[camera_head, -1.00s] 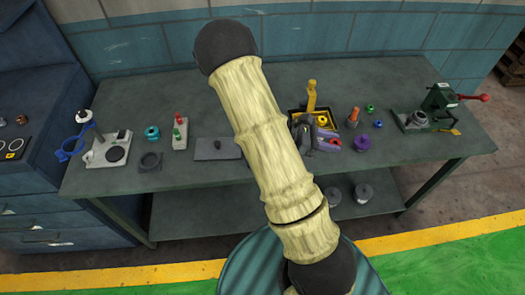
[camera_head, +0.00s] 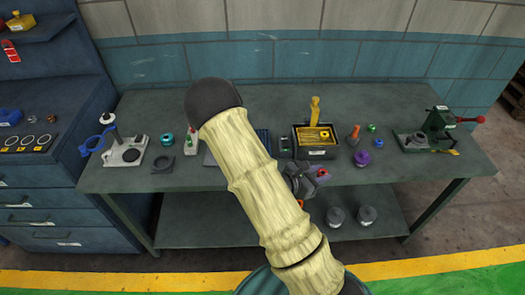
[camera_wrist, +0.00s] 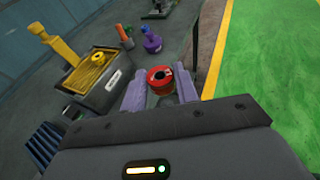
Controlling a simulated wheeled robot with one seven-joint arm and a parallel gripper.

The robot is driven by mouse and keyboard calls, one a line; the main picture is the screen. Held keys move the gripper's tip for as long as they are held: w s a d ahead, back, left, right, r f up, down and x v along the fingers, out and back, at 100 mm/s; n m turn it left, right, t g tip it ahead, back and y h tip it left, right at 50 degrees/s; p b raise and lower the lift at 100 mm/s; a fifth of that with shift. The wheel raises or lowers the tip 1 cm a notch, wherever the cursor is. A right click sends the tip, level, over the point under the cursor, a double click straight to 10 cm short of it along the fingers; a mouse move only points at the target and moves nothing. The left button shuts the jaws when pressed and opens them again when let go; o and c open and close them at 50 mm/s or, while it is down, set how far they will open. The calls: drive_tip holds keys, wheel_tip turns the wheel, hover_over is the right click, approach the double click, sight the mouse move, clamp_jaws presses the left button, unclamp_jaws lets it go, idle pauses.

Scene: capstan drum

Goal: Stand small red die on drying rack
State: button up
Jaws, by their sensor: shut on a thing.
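The small red die (camera_wrist: 160,76) is a round red piece with a dark hole in its top. It is between the lavender fingertips of my gripper (camera_wrist: 161,92), which is shut on it. In the head view the red die (camera_head: 322,173) and my gripper (camera_head: 314,178) appear near the table's front edge, partly behind my arm. The drying rack appears to be the blue slatted piece (camera_wrist: 42,146) at the lower left of the wrist view. In the head view a strip of the rack (camera_head: 263,136) shows beside my arm, which hides the rest.
A dark labelled box (camera_head: 318,152) with yellow contents and a yellow-handled tool stands right of the rack. A purple piece (camera_head: 362,158) and an orange-topped piece (camera_head: 354,134) stand further right. A green press (camera_head: 437,125) is at the right end. The table's back strip is clear.

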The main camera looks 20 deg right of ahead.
drive_tip(key=w+a+f+n+t+y, duration=0.3)
drive_tip(key=a+f+n+t+y, duration=0.2)
drive_tip(key=a+f+n+y, duration=0.2)
drive_tip(key=w+a+f+n+t+y, duration=0.3)
drive_tip(key=a+f+n+t+y, duration=0.2)
drive_tip(key=a, duration=0.5)
wheel_tip(320, 180, down, 3)
drive_tip(key=n+y, duration=0.2)
drive_tip(key=n, duration=0.1)
drive_tip(key=shift+t, duration=0.4)
